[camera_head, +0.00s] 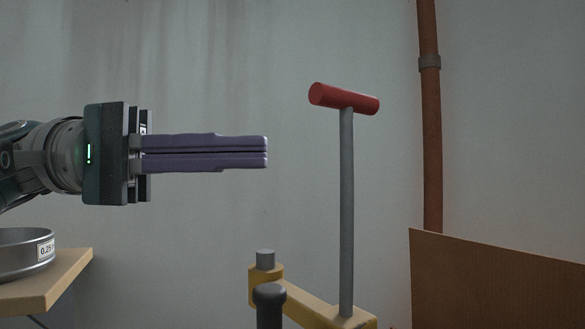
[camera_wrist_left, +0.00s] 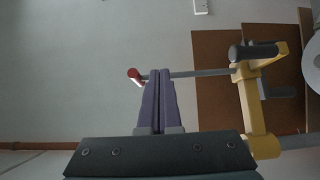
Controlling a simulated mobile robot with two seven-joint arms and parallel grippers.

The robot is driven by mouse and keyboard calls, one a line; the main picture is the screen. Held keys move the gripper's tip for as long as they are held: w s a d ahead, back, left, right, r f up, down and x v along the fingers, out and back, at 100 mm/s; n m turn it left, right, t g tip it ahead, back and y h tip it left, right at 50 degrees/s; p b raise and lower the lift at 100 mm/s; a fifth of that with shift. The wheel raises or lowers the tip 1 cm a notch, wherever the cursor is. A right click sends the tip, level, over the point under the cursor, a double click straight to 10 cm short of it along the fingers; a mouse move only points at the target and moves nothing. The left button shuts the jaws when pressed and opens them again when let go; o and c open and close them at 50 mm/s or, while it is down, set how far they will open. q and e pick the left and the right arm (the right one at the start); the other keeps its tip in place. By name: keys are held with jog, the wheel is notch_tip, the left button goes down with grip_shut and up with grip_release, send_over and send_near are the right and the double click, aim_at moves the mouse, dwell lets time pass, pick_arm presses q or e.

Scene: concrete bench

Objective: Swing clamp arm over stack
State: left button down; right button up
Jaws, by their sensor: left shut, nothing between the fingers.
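The yellow clamp arm (camera_head: 312,306) sits low in the head view, partly cut off by the bottom edge. A grey rod (camera_head: 347,210) rises upright from its right end, topped by a red crossbar handle (camera_head: 344,99). A dark rounded knob (camera_head: 268,292) stands in front of the arm. My left gripper (camera_head: 267,153) has purple fingers shut with nothing between them, left of the rod and apart from it in the head view. In the left wrist view the clamp arm (camera_wrist_left: 250,105) is at right and the red handle (camera_wrist_left: 135,76) is beside the fingertips. I see no stack clearly.
A round metal pan (camera_head: 22,254) with a label sits on a wooden shelf (camera_head: 62,275) at lower left. A brown board (camera_head: 490,283) stands at lower right. A rusty pipe (camera_head: 431,150) runs down the wall.

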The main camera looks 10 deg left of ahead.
pick_arm(q)
notch_tip(320, 180, up, 7)
jog(key=p, duration=0.4)
jog(key=shift+p, duration=0.3)
pick_arm(e)
notch_tip(320, 180, up, 6)
